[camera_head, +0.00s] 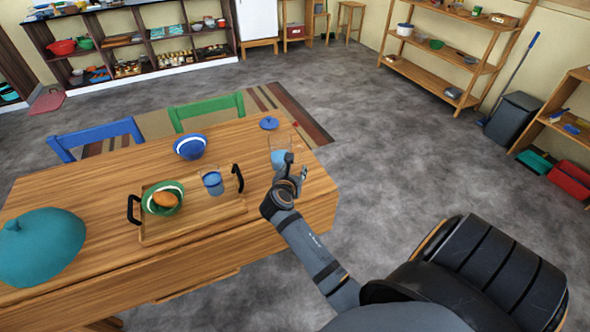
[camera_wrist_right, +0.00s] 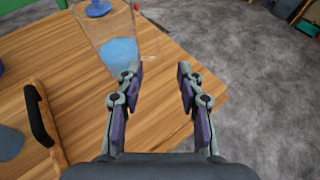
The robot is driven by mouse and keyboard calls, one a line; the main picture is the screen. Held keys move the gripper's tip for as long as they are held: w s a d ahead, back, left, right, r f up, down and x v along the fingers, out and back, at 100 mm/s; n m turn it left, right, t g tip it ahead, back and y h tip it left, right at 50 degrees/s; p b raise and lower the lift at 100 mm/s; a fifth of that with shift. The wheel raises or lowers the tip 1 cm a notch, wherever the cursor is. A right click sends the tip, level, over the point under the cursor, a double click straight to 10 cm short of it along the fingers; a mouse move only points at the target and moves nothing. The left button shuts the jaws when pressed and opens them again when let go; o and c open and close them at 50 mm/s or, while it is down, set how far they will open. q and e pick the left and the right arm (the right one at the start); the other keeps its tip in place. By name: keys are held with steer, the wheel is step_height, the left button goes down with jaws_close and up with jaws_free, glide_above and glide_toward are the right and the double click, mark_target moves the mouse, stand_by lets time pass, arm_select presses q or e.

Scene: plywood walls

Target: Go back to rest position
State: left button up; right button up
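My right gripper (camera_head: 291,179) is over the right end of the wooden table (camera_head: 110,180), beside a clear glass pitcher (camera_head: 279,152) with blue contents. In the right wrist view my right gripper (camera_wrist_right: 160,85) has its two fingers spread apart with nothing between them. The pitcher (camera_wrist_right: 118,50) stands just beyond the left finger there; I cannot tell whether they touch. My left gripper is not in view.
A wooden tray (camera_head: 205,225) with black handles holds a green bowl (camera_head: 160,208) with an orange-brown item and a glass of blue liquid (camera_head: 213,182). A blue bowl (camera_head: 190,147), blue lid (camera_head: 269,123) and teal dome (camera_head: 40,247) are on the table.

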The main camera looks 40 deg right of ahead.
stand_by(0.4)
steer(key=s+a+f+m+g+y, duration=0.3)
steer(key=s+a+m+y, duration=0.25)
steer(key=s+m, duration=0.6)
steer(key=s+a+f+m+g+y, duration=0.2)
steer(key=s+a+m+y, duration=0.2)
steer(key=s+a+m, duration=0.55)
steer(key=s+d+f+m+g, duration=0.1)
steer(key=s+d+f+m, duration=0.1)
steer(key=f, duration=1.2)
steer(key=s+d+f+m+g, duration=0.1)
steer(key=s+d+f+m, duration=0.15)
steer(key=f, duration=1.15)
steer(key=s+d+f, duration=0.1)
steer(key=s+f, duration=1.4)
steer(key=s, duration=0.2)
steer(key=shift+s+g, duration=0.2)
steer(key=shift+g, duration=0.1)
steer(key=shift+f, duration=0.1)
